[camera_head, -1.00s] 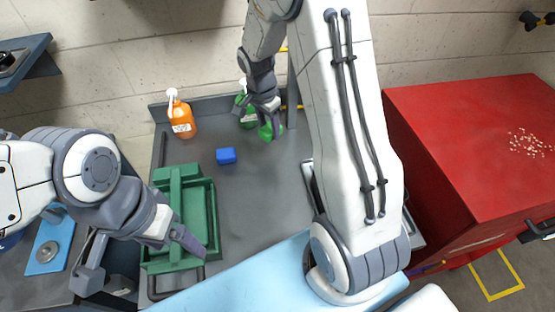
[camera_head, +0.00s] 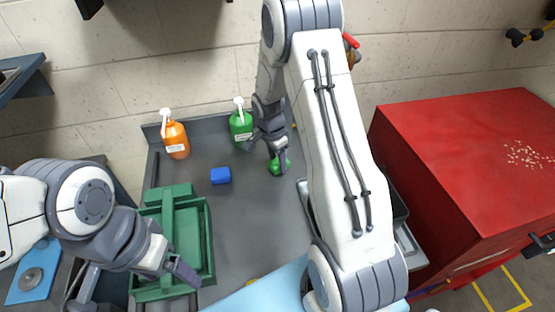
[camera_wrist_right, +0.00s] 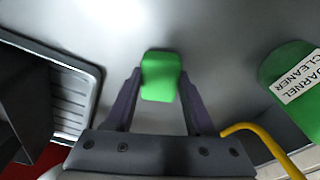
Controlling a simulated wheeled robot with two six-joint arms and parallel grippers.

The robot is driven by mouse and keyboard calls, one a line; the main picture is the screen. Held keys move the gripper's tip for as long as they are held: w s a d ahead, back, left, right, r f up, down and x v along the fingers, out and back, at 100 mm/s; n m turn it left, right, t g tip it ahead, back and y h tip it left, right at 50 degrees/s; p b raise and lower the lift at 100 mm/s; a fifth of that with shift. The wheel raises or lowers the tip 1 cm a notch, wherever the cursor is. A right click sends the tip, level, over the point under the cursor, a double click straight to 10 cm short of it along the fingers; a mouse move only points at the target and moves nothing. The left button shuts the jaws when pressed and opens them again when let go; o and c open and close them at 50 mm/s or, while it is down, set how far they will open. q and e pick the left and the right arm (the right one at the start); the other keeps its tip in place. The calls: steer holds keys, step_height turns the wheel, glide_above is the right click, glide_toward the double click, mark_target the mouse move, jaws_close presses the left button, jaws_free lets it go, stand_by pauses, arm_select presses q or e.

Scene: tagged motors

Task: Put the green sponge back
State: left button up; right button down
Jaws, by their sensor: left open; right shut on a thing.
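The green sponge (camera_head: 279,164) is between the fingers of my right gripper (camera_head: 272,160), at the back right of the grey worktop. In the right wrist view the sponge (camera_wrist_right: 160,76) sits between both fingertips of the right gripper (camera_wrist_right: 159,88), which is shut on it. I cannot tell whether the sponge touches the surface. My left gripper (camera_head: 170,285) is open and empty, at the green tray caddy (camera_head: 207,232) on the left of the worktop. The left gripper's near finger is partly hidden.
A blue block (camera_head: 220,175) lies behind the caddy. An orange bottle (camera_head: 175,138) and a green bottle (camera_head: 241,126) stand along the back edge. A metal basin (camera_head: 408,240) is to the right, beside a red cabinet (camera_head: 470,140). The worktop's middle is clear.

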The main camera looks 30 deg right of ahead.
steer(key=shift+f, duration=0.2)
steer(key=shift+c, duration=1.3)
jaws_free()
